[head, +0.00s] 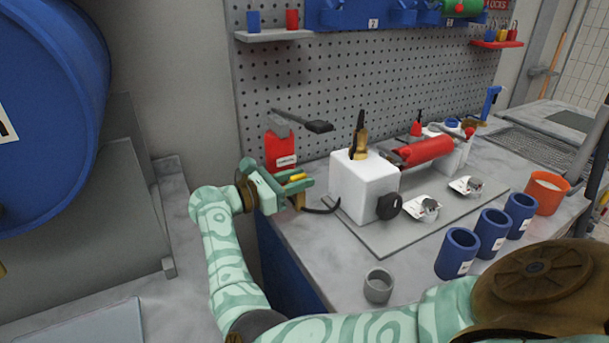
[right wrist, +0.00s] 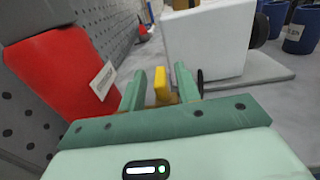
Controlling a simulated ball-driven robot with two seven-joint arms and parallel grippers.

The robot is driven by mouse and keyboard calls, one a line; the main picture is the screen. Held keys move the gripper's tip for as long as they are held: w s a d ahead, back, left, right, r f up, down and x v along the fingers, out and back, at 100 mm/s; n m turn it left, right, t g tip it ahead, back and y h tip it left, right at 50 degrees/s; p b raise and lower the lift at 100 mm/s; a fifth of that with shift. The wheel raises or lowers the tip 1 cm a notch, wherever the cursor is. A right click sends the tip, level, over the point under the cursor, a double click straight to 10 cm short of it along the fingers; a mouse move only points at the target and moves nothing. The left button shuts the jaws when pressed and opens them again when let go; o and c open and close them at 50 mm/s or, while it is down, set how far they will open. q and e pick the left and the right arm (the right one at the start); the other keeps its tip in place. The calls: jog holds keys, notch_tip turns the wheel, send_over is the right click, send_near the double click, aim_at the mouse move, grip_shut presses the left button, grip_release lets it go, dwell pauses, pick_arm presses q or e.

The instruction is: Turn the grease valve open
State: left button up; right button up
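The grease valve shows as a small yellow handle (head: 298,177) with a brass-coloured part below it, at the left end of the bench below the red grease pump (head: 278,152). In the right wrist view the yellow handle (right wrist: 161,84) stands upright between the fingers of my right gripper (right wrist: 160,88), with narrow gaps on both sides. My right gripper (head: 302,184) is open around the handle in the head view. The fingers partly hide the valve body. A black hose runs from there towards the white block (head: 364,186). My left gripper is not in view.
The red pump (right wrist: 62,70) stands close to the left of my right gripper. The white block (right wrist: 208,42), with a black knob (head: 389,206), is beyond. A grey cup (head: 378,285) and blue cups (head: 457,252) stand on the bench. A pegboard (head: 350,90) rises behind.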

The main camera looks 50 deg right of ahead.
jog(key=shift+x, duration=1.05)
jog(key=shift+s+r, duration=0.1)
grip_shut()
